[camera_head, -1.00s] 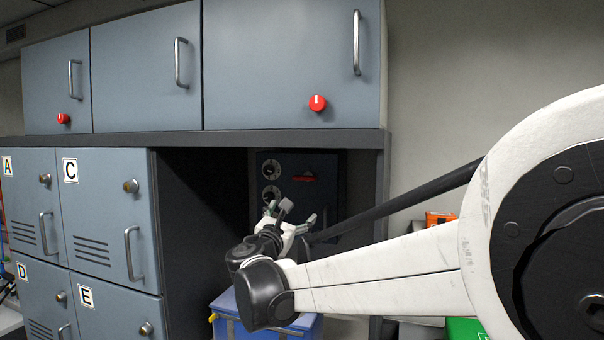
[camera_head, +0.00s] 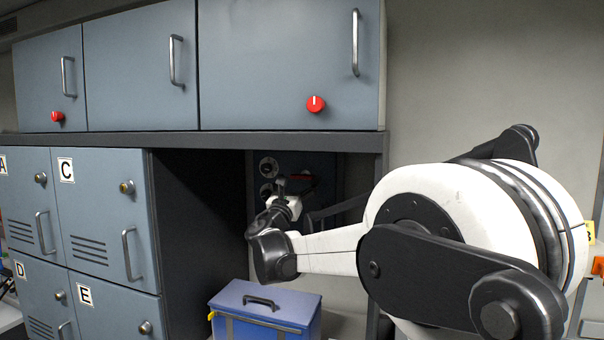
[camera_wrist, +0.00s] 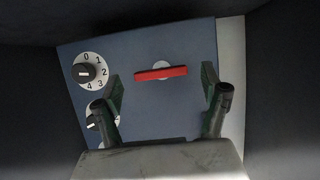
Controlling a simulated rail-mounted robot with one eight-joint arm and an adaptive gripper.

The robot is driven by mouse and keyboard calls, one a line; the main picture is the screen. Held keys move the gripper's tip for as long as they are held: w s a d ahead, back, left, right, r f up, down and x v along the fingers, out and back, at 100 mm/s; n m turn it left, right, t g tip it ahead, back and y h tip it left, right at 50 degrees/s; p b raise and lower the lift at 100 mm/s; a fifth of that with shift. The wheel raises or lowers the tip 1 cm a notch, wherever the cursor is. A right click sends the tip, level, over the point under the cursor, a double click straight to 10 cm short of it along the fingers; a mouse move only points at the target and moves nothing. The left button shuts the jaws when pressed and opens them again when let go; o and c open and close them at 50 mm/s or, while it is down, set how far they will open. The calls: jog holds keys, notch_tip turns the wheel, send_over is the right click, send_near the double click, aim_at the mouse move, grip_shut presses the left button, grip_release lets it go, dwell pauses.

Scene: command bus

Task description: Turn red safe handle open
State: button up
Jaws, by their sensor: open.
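The red safe handle (camera_wrist: 161,73) lies nearly level on the front of the blue-grey safe (camera_wrist: 150,120) in the wrist view. Its ends sit roughly between the lines of my two fingers. My gripper (camera_wrist: 164,90) is open and empty, with one finger to each side and below the handle; I see no contact. Two numbered dials, the upper one (camera_wrist: 86,71) and a lower one (camera_wrist: 101,121) partly hidden by my left finger, are left of the handle.
The safe stands in a dark recess below the upper cabinets (camera_head: 290,65). Lettered lockers (camera_head: 105,210) stand to the left. A blue box (camera_head: 265,310) with a black handle sits below my gripper. The recess walls close in on both sides.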

aim_at(301, 177)
jog(key=shift+p+x, duration=0.3)
jog(key=shift+x, duration=1.55)
jog(key=shift+c, duration=0.2)
jog(key=c, duration=1.1)
